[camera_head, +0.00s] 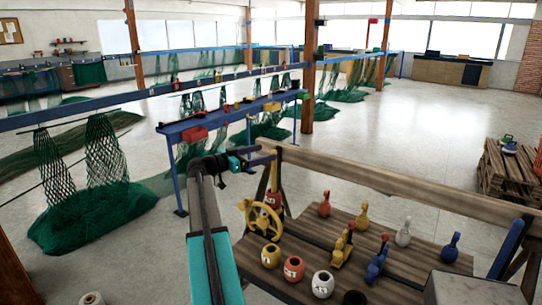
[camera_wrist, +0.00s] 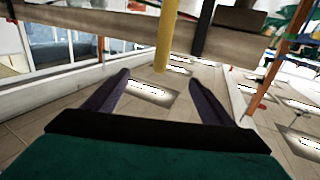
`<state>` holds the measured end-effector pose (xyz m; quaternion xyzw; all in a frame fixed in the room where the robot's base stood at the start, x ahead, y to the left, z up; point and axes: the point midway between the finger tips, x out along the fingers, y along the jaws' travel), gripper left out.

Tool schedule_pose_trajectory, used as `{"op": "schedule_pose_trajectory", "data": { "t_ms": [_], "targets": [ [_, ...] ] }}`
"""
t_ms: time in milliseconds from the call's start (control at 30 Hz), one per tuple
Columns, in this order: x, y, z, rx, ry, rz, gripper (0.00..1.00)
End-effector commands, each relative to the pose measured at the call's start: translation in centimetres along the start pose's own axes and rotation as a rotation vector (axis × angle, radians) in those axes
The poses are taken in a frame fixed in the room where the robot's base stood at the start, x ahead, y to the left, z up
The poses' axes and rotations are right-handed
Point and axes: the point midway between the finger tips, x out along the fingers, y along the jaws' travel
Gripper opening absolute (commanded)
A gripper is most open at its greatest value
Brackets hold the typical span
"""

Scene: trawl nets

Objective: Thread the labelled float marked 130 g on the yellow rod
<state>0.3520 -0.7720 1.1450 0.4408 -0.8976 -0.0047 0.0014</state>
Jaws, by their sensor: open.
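My gripper (camera_head: 262,160) is open and empty at the far left end of the bench, beside the upper part of a yellow rod (camera_head: 274,175). In the wrist view the yellow rod (camera_wrist: 163,38) stands just beyond and between the spread dark fingers (camera_wrist: 172,95). A red float (camera_head: 273,200) with a pale label appears to sit around the lower rod. On the bench's near edge stand a yellow float (camera_head: 270,256), an orange-red float (camera_head: 293,268) and a white float (camera_head: 322,284), each labelled. The label figures are too small to read.
A yellow handwheel (camera_head: 262,222) stands by the rod. A wooden beam (camera_head: 390,184) runs behind the slatted bench (camera_head: 322,232). The bench also holds several bottle-shaped pieces, including a red one (camera_head: 324,204), and a blue tool (camera_head: 378,260). A grey box (camera_head: 470,290) fills the near right.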

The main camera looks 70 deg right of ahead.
Motion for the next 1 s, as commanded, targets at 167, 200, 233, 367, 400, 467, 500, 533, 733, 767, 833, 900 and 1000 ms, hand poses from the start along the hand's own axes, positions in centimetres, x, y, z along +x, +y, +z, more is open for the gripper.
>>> {"op": "schedule_pose_trajectory", "data": {
  "t_ms": [167, 200, 233, 367, 400, 467, 500, 533, 733, 767, 833, 900, 1000],
  "targets": [
    [-2.7, -0.1, 0.2, 0.000, 0.000, -0.002, 0.76],
    [-3.1, -0.1, 0.2, 0.000, 0.000, -0.002, 0.76],
    [-3.4, -0.1, 0.1, 0.000, 0.000, -0.002, 0.76],
    [-4.2, -0.1, 0.1, 0.000, 0.000, -0.001, 0.76],
    [-4.3, -0.1, 0.0, 0.000, 0.000, 0.000, 0.76],
    [-4.4, -0.1, 0.0, 0.000, 0.000, 0.000, 0.76],
    [-4.5, -0.1, 0.0, -0.001, 0.000, 0.000, 0.76],
    [-4.5, -0.1, 0.0, 0.000, 0.000, 0.000, 0.76],
    [-4.5, -0.1, 0.0, 0.000, 0.000, 0.000, 0.76],
    [-4.5, -0.1, 0.0, -0.001, 0.000, 0.000, 0.76],
    [-4.6, -0.2, 0.2, -0.005, -0.003, -0.003, 0.76],
    [-5.0, -0.3, 0.9, -0.017, -0.012, -0.010, 0.76],
    [-6.2, -0.7, 2.9, -0.052, -0.040, -0.031, 0.76]
  ]
}}
